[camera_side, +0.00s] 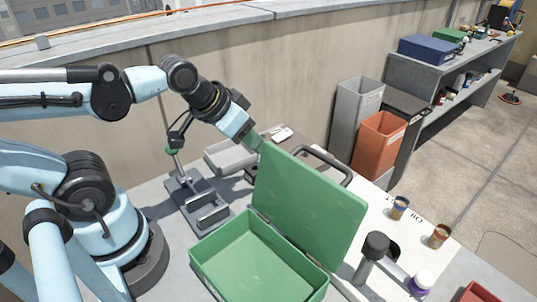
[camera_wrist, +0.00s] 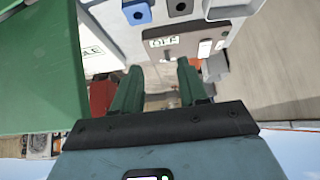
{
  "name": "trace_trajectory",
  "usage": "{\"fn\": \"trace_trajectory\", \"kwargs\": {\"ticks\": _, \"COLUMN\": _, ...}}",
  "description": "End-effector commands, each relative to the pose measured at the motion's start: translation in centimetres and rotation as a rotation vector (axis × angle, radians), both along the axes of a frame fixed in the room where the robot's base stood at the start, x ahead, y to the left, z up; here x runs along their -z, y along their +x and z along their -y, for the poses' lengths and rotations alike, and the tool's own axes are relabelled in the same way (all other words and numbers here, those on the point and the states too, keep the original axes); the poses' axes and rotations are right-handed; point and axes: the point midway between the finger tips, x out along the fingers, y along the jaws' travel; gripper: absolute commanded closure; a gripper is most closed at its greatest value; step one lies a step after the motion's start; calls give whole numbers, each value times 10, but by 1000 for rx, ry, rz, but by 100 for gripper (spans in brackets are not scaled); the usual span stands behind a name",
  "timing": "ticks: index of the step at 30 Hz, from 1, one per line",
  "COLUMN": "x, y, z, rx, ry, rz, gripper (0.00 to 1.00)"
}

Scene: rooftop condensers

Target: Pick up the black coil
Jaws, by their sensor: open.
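A small black block with a round hole, which looks like the black coil (camera_wrist: 180,7), shows at the top edge of the wrist view, partly cut off. A blue block (camera_wrist: 137,13) of similar form sits beside it on its left. My gripper (camera_wrist: 156,70) is open, with two green fingers apart and nothing between them. It is pointed away from the two blocks' place in the picture, over a dark panel with an OFF label (camera_wrist: 172,42). In the side view my gripper (camera_side: 256,143) is above the bench, its tips at the green lid's upper left corner. I cannot pick out the coil there.
An open green case (camera_side: 258,260) stands in front, its raised lid (camera_side: 310,200) hiding part of the bench. A grey stand (camera_side: 198,200) and grey tray (camera_side: 230,155) lie left. Cans (camera_side: 399,207) and a dark post-like tool (camera_side: 375,250) stand right. An orange bin (camera_side: 380,140) is behind.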

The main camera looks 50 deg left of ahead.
Motion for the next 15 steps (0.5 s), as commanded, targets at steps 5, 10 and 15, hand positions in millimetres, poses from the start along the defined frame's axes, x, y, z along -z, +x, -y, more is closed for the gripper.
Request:
{"fn": "trace_trajectory", "kwargs": {"ticks": 5, "x": 0, "y": 0, "z": 0, "rx": 0, "ry": 0, "rz": 0, "gripper": 43}}
{"fn": "trace_trajectory", "kwargs": {"ticks": 10, "x": 0, "y": 0, "z": 0, "rx": 0, "ry": 0, "rz": 0, "gripper": 43}}
{"fn": "trace_trajectory", "kwargs": {"ticks": 15, "x": -1, "y": 2, "z": -2, "rx": -2, "ry": 3, "rz": -25, "gripper": 43}}
